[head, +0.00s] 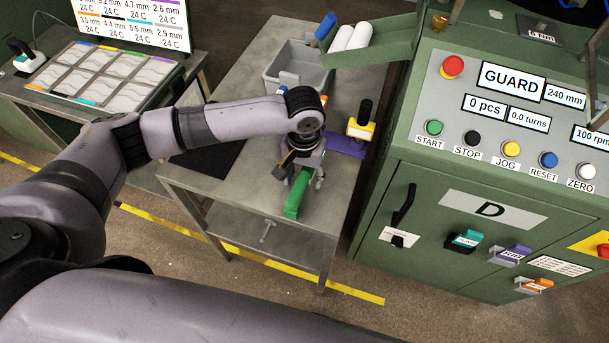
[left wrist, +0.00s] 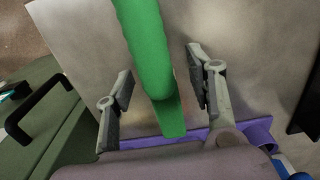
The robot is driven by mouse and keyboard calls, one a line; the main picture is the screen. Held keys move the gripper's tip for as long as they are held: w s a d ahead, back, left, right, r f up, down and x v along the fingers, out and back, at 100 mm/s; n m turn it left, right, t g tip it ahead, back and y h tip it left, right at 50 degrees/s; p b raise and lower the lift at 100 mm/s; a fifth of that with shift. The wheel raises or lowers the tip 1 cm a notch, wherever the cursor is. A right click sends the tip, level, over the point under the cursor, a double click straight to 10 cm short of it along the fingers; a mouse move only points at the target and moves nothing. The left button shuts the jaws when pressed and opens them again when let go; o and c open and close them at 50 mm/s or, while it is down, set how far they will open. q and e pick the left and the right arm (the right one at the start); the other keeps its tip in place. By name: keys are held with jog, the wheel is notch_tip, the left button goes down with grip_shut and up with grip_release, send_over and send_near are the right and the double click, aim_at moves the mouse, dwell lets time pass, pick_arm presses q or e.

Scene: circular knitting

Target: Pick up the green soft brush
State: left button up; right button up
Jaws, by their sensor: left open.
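The green soft brush (head: 297,196) lies near the front edge of the grey metal table, partly hidden by my left gripper (head: 306,178). In the left wrist view the green brush (left wrist: 150,50) runs down from the top edge between the two fingers of my left gripper (left wrist: 158,82). The fingers are open, one on each side of the brush, with a visible gap on both sides. Whether the fingertips reach down to its height is hard to tell. My right gripper is not in view.
The table (head: 205,205) also holds a grey bin (head: 283,72), a black mat (head: 215,160), a purple piece (head: 348,143) and a yellow block with a black handle (head: 361,128). The green machine cabinet (head: 430,250) stands close on the right. The table's front right is clear.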

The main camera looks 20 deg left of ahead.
pick_arm(q)
grip_shut()
dwell(0.7)
